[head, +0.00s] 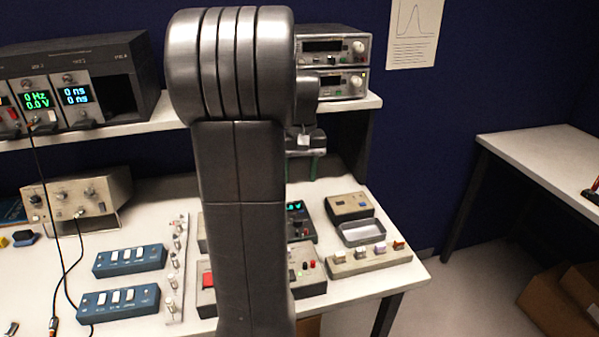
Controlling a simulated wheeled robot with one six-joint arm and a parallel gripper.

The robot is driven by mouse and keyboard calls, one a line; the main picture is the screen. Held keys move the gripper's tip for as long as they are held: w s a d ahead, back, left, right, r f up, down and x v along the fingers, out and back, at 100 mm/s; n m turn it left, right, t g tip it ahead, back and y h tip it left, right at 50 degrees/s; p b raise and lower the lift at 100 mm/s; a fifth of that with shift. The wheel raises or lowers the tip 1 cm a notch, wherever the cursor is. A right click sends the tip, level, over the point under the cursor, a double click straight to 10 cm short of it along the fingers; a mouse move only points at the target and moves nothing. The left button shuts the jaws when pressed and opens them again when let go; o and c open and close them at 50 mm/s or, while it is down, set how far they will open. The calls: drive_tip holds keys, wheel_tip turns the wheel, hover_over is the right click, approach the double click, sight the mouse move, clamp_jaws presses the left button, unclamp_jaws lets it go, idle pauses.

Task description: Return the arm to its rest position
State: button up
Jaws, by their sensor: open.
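My arm (240,180) stands upright in the middle of the head view, with its thick elbow at the top. It hides part of the bench and shelf behind it. My gripper (303,167) shows only partly, just right of the arm and below the shelf edge. Its greenish fingers point down and are apart, with nothing seen between them. It is above the bench top, clear of the things on it.
A white bench (190,300) carries blue switch boxes (130,260), a connector strip (177,268), a metal tray (362,233) and a block with several knobs (370,259). A shelf (150,124) holds instruments. A side table (550,150) and cardboard boxes (560,300) are right.

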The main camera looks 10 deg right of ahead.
sight(298, 218)
idle(0.3)
drive_tip(key=f, duration=1.4)
drive_tip(key=shift+a, duration=0.2)
drive_tip(key=shift+r, duration=0.1)
